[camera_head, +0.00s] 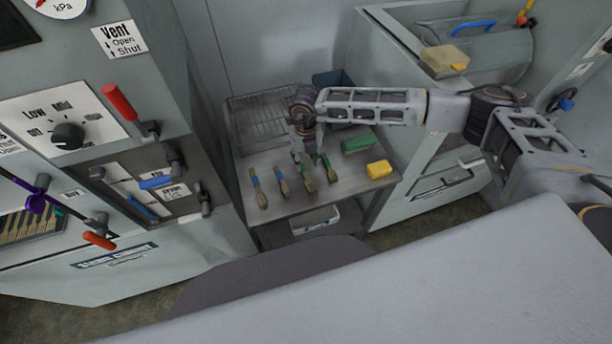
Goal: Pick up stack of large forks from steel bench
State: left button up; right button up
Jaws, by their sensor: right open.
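The steel bench (352,184) stands in the middle of the view. Several banded stacks of wooden cutlery lie side by side on it. The two left stacks, one at the far left (260,190) and one beside it (283,184), have blue bands. The two right stacks, one below my gripper (307,179) and one at the right end (329,171), have green bands. They are too small to tell which are large forks. My right gripper (304,155) is open, points down and hangs over the back ends of the right stacks. No stack is visibly held. My left gripper is out of view.
A wire rack (251,125) lies at the back left of the bench. A green block (357,144) and a yellow block (379,169) lie to the right. A press panel with a red-handled lever (120,103) rises at the left. The bench's front strip is clear.

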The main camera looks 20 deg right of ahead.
aim_at(305, 173)
jog(key=shift+f, duration=0.85)
jog(key=shift+f, duration=0.15)
jog(key=shift+s+a+f+p, duration=0.15)
jog(key=shift+f+p, duration=0.25)
jog(key=shift+f, duration=0.25)
jog(key=shift+f+p, duration=0.35)
jog(key=shift+f, duration=1.5)
grip_shut()
